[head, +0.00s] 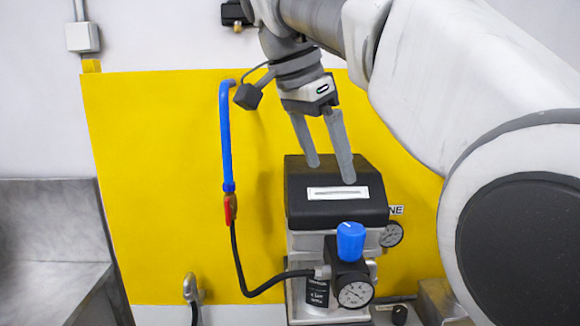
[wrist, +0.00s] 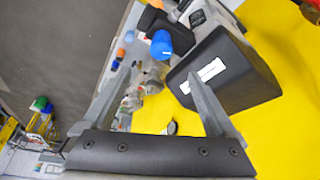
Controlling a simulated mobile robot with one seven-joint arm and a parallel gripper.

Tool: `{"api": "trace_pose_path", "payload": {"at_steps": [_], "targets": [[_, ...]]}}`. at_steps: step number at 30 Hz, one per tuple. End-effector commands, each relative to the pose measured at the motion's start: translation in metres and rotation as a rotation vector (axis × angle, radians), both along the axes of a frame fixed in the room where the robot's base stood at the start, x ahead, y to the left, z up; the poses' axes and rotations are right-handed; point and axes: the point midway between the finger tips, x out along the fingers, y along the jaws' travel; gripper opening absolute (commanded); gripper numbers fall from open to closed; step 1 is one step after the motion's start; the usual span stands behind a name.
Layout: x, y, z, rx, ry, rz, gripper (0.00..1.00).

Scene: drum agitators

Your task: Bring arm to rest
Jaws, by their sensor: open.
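My gripper (head: 331,172) hangs from my arm with its two fingers apart and nothing between them. In the head view it is just above and in front of the black-topped unit (head: 337,205), which bears a white label. In the wrist view the two fingers (wrist: 153,92) point away from the camera, and the black-topped unit (wrist: 245,80) lies beyond and beside the right finger. I cannot tell whether a finger touches it.
A blue knob (head: 350,242) and a pressure gauge (head: 356,294) sit on the unit's front. A blue pipe with a red valve handle (head: 230,208) and black hose runs left of it. A yellow panel (head: 150,190) stands behind. A metal sink (head: 50,240) is at far left.

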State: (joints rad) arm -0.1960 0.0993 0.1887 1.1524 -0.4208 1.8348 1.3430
Motion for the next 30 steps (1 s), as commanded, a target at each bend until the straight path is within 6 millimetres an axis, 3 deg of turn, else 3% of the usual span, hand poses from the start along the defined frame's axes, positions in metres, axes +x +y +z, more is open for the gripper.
{"api": "trace_pose_path", "payload": {"at_steps": [11,24,30], "targets": [[-0.061,-0.033,-0.062,0.008,0.032,0.475,0.92],[-0.142,-0.056,-0.177,-0.011,-0.047,0.942,0.92],[-0.164,-0.058,-0.215,-0.037,-0.089,1.054,0.92]]}}
